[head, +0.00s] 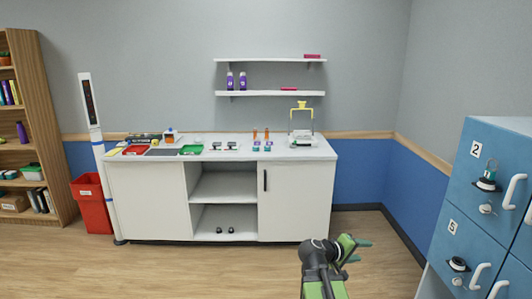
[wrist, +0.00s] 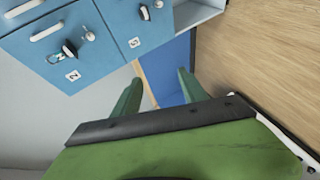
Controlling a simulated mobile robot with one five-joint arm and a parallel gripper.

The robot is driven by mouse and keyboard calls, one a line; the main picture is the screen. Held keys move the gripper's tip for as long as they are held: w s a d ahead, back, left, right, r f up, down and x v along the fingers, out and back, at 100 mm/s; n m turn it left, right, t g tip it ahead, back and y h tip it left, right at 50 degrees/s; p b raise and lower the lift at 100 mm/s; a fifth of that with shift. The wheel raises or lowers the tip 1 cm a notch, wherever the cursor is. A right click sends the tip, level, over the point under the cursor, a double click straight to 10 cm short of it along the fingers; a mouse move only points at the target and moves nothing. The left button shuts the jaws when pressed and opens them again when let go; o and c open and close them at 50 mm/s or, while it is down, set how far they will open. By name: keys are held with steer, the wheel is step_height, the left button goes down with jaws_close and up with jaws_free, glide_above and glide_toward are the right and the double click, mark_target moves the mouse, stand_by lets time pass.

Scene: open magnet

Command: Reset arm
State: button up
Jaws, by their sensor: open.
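My gripper (head: 359,243) is open at the lower right of the head view, raised above the floor on my green and black arm. Its two green fingers point right, toward the blue lockers. In the wrist view the fingers of my gripper (wrist: 158,88) stand well apart with nothing between them. The blue lockers (wrist: 65,45) show beyond the fingers at the upper left of that view, clear of them.
The blue lockers (head: 477,205), with white handles and dark knobs, stand at the right edge. A white counter (head: 295,190) with small items stands against the back wall. A red bin (head: 92,205) and a bookshelf (head: 30,110) are at left. Open wood floor (head: 200,270) lies between.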

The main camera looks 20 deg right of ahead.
steer(key=w+a+f+y, duration=0.1)
steer(key=a+f+y, duration=0.3)
steer(key=a, duration=0.7)
steer(key=w+a+f+y, duration=0.1)
steer(key=a+f+y, duration=0.2)
steer(key=a+f, duration=0.5)
steer(key=s+a+g+y, duration=0.1)
steer(key=s+a+y, duration=0.2)
steer(key=a, duration=0.5)
steer(key=s+a+f+g+y, duration=0.1)
steer(key=s+a+g+y, duration=0.1)
steer(key=a, duration=0.5)
steer(key=shift+s+a+f+y, duration=0.25)
steer(key=shift+s+a+y, duration=0.15)
steer(key=shift+s, duration=0.15)
